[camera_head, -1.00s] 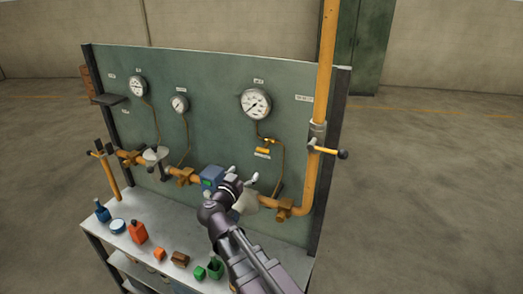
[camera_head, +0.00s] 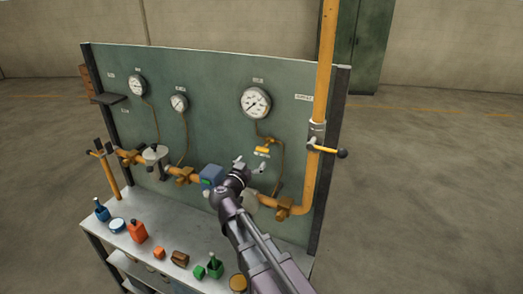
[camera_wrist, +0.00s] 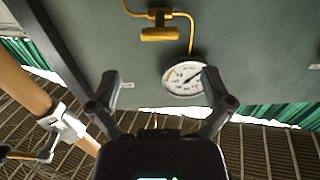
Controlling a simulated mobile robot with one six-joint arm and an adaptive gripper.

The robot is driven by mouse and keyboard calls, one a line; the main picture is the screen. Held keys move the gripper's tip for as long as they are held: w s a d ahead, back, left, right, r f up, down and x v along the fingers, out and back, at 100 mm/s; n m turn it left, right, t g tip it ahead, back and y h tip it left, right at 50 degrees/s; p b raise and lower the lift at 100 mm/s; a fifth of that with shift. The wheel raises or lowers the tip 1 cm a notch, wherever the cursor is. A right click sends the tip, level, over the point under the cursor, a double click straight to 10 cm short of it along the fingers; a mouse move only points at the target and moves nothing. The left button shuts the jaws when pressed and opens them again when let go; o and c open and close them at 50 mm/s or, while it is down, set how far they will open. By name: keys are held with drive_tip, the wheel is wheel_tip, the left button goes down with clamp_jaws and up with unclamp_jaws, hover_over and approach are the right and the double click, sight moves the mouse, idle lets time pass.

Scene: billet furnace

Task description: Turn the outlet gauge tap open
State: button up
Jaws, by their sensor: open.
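The outlet gauge tap is a small yellow tap with a bar handle (camera_head: 262,150) on the thin tube below the large right-hand gauge (camera_head: 255,103). The handle lies roughly level, crosswise to the tube. My gripper (camera_head: 250,164) is open and empty, just below the tap in the head view and apart from it. In the wrist view the tap handle (camera_wrist: 160,34) is at the top, beyond the spread fingers of my gripper (camera_wrist: 162,88). The gauge (camera_wrist: 183,80) shows upside down there, partly hidden by the right finger.
A thick yellow pipe (camera_head: 325,80) with a yellow lever (camera_head: 328,149) rises right of the tap. The lower pipe carries a blue box (camera_head: 211,177) and fittings. Bottles and small blocks stand on the grey bench (camera_head: 165,225). The panel around the tap is clear.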

sight(261, 151)
drive_tip(key=x, duration=0.8)
drive_tip(key=shift+w, duration=0.1)
drive_tip(key=c, duration=1.1)
